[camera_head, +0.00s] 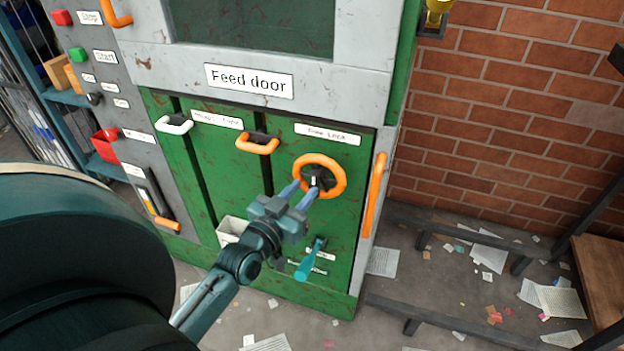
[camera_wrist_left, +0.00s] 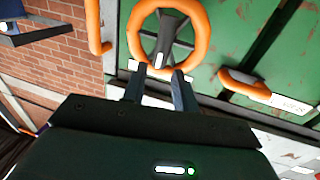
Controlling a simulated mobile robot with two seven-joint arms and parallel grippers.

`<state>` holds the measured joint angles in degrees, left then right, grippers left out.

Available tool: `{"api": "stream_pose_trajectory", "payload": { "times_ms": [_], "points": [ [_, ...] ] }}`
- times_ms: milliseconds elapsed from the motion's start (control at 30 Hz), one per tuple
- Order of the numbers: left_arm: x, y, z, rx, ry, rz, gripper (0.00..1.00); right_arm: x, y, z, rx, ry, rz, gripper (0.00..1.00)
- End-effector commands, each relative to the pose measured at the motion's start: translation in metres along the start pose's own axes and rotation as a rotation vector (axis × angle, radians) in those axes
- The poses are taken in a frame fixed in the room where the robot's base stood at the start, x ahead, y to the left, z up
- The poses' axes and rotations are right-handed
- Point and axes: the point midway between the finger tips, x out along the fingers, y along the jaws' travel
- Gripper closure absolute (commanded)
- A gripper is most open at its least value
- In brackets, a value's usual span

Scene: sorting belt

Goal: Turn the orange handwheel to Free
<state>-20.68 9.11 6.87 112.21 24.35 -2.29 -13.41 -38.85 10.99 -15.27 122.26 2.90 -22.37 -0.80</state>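The orange handwheel (camera_head: 341,178) is mounted on the green door panel, under a label (camera_head: 327,133) that seems to read "Door Lock". Its dark hub bears a small white mark. In the left wrist view the handwheel (camera_wrist_left: 203,30) is at the top centre, with its dark spoke pointing down toward my fingers. My left gripper (camera_head: 299,193) is just in front of the wheel's lower left part. Its fingers are apart, and in the left wrist view the gripper (camera_wrist_left: 158,78) is at the lower rim. Contact cannot be told. No "Free" marking is readable. My right gripper is not in view.
An orange vertical handle (camera_head: 374,195) is right of the wheel; an orange pull handle (camera_head: 257,147) and a white one (camera_head: 174,126) are to its left. A teal lever (camera_head: 310,262) sticks out below. A dark metal frame (camera_head: 450,225) and scattered papers are at right.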

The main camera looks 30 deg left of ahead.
Motion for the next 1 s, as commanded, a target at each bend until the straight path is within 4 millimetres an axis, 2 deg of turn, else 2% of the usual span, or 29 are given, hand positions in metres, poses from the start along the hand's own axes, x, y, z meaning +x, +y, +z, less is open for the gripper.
{"api": "stream_pose_trajectory", "payload": {
  "times_ms": [100,300,667,1000],
  "points": [
    [0.022,0.000,-0.001,-0.001,0.002,0.000,0.71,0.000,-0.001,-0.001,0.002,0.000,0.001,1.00],
    [0.042,0.001,0.001,0.000,-0.001,0.001,0.71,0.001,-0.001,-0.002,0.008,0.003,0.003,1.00],
    [0.046,0.001,0.001,0.000,-0.002,0.001,0.71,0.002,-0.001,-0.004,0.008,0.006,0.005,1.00],
    [0.046,0.001,0.001,0.000,-0.002,0.001,0.99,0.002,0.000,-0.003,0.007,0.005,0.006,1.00]
  ]
}}
